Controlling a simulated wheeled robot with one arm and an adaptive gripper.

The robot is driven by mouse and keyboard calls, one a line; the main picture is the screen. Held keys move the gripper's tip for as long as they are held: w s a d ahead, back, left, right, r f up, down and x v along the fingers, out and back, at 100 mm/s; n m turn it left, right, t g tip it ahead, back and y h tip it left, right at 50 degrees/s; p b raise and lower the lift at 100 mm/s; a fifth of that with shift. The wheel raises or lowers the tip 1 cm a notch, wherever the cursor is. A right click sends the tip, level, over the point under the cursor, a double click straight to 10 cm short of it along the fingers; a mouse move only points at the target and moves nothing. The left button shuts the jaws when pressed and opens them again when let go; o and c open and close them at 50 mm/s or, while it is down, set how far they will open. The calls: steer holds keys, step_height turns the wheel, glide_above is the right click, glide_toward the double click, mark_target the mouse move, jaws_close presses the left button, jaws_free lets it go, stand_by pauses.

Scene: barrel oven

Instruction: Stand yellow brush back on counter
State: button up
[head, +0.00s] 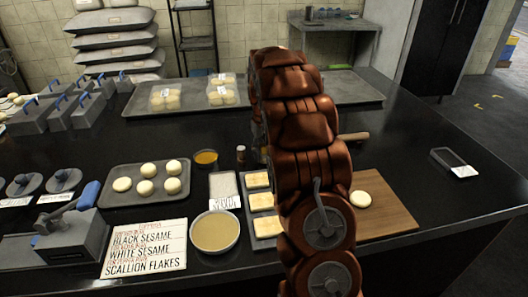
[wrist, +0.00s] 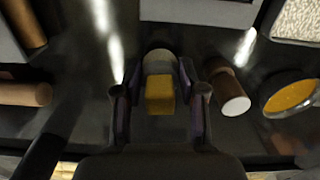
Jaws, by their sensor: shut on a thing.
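The yellow brush (wrist: 160,97) shows in the wrist view as a yellow block with a pale grey rounded part beyond it. It lies between the two fingers of my gripper (wrist: 160,93), which is shut on it. The dark counter (head: 450,195) shows in the head view, and its dark surface fills much of the wrist view below the brush. I cannot tell whether the brush touches the counter or how far it tilts. In the head view my arm hides the gripper and the brush.
A brown jar with a white end (wrist: 232,97) and a bowl of orange liquid (wrist: 290,97) stand to the right in the wrist view. A wooden roller (wrist: 25,94) is to the left. In the head view, a wooden board (head: 390,215) holds a dough round. The right counter is mostly clear.

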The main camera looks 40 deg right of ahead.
steer(key=shift+f, duration=0.5)
stand_by(0.5)
steer(key=o, duration=1.1)
steer(key=shift+o, duration=0.2)
steer(key=shift+r, duration=0.15)
step_height(320, 180, up, 11)
steer(key=shift+f, duration=0.15)
steer(key=shift+r, duration=0.55)
